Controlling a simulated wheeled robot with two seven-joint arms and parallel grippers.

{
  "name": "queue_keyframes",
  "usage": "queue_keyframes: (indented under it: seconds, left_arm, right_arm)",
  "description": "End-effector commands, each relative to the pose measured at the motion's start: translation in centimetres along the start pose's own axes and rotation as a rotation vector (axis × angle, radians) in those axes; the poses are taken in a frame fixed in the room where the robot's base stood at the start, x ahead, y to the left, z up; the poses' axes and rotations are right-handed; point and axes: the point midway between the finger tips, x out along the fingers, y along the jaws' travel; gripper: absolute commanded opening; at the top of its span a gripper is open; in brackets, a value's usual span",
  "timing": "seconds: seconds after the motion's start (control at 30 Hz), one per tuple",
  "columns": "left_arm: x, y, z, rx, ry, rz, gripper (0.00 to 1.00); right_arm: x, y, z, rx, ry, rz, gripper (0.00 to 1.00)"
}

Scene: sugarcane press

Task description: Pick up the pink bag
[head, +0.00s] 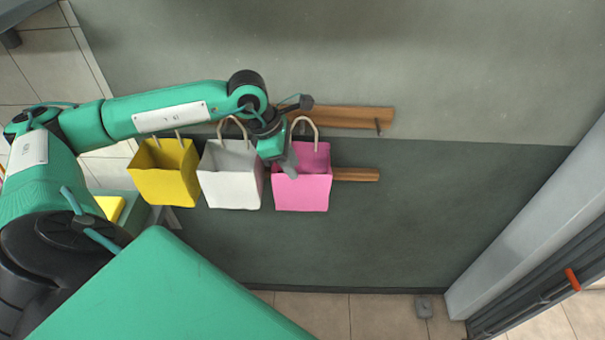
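The pink bag (302,192) hangs at the right end of a row of bags against the wall, with its pale handle loop (306,121) standing up above it. My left arm comes in from the left, above the row. My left gripper (290,168) is over the left part of the pink bag's opening, close to the handle and pointing down. The fingers overlap the bag in the picture, and I cannot tell whether they are open or shut or whether they touch it. My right gripper is not in view.
A white bag (231,180) hangs directly left of the pink one, and a yellow bag (165,178) hangs further left. A wooden rail (350,117) with a peg runs behind, with a lower wooden strip (356,174). The wall to the right is clear up to a grey post (530,230).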

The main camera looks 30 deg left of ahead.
Motion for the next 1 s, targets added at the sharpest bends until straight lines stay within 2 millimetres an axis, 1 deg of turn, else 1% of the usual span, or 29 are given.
queue_keyframes:
  seconds: [0.03, 0.13, 0.27, 0.33, 0.4, 0.47, 0.6, 0.7, 0.87, 0.9, 0.97, 1.0]
  left_arm:
    - [0.5, -0.1, 0.1, 0.000, 0.000, -0.004, 0.28]
    - [1.5, 0.0, 0.1, 0.000, 0.000, -0.001, 0.28]
    - [2.4, 0.0, 0.1, 0.000, 0.000, -0.002, 0.28]
    - [3.2, -0.1, 0.1, -0.001, 0.000, -0.004, 0.28]
    - [4.3, -0.1, 0.1, -0.001, 0.000, -0.005, 0.28]
    - [5.3, -0.1, 0.2, -0.001, -0.001, -0.003, 0.28]
    - [7.0, -0.1, 0.1, -0.001, -0.001, -0.002, 0.28]
    - [7.4, -0.1, 0.1, 0.000, -0.001, -0.001, 0.28]
    - [7.5, 0.0, 0.0, 0.000, -0.001, 0.000, 0.28]
    - [7.5, 0.0, 0.0, 0.000, -0.001, 0.000, 0.24]
    - [7.5, 0.0, 0.0, 0.000, -0.001, 0.000, 0.12]
    - [7.5, 0.0, 0.0, 0.000, -0.001, 0.000, 0.05]
  right_arm:
    - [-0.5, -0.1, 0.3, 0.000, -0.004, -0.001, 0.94]
    - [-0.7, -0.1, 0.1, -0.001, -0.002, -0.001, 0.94]
    - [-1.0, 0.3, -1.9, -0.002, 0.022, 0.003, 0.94]
    - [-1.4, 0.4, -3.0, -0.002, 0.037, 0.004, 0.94]
    - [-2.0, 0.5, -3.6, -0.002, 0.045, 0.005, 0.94]
    - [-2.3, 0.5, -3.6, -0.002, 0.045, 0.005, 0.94]
    - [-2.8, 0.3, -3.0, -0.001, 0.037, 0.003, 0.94]
    - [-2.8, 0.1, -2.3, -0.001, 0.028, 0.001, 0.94]
    - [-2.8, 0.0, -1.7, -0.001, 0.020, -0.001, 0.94]
    - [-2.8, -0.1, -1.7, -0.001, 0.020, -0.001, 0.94]
    - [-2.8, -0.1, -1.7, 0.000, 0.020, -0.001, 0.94]
    - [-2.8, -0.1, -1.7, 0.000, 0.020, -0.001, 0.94]
